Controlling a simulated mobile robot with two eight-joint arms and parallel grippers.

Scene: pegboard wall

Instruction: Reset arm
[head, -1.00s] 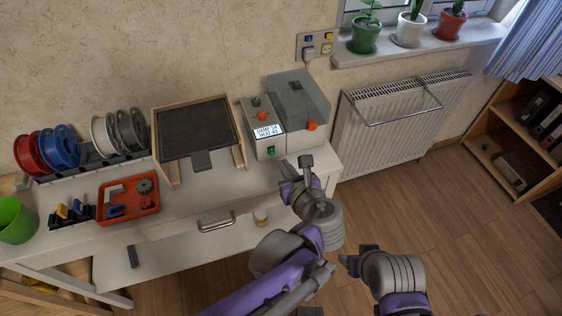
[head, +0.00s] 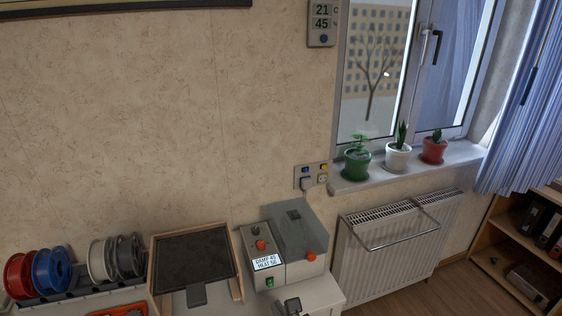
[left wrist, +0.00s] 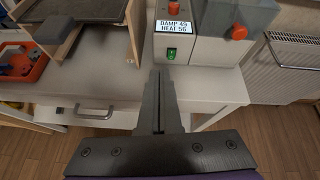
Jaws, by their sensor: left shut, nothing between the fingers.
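My left gripper (head: 293,306) shows only by its tip at the bottom edge of the head view, in front of the grey machine (head: 284,247). In the left wrist view its two dark fingers (left wrist: 160,76) lie together with nothing between them. They point toward the machine's front, just below its green switch (left wrist: 172,54). The rest of my left arm is outside the head view. My right gripper is not in view.
The white table (left wrist: 213,87) carries a framed dark panel (head: 193,263), red, blue and grey spools (head: 53,270) and an orange tray (left wrist: 22,64). A radiator (head: 392,245) stands right of the table, below potted plants on the windowsill (head: 430,160).

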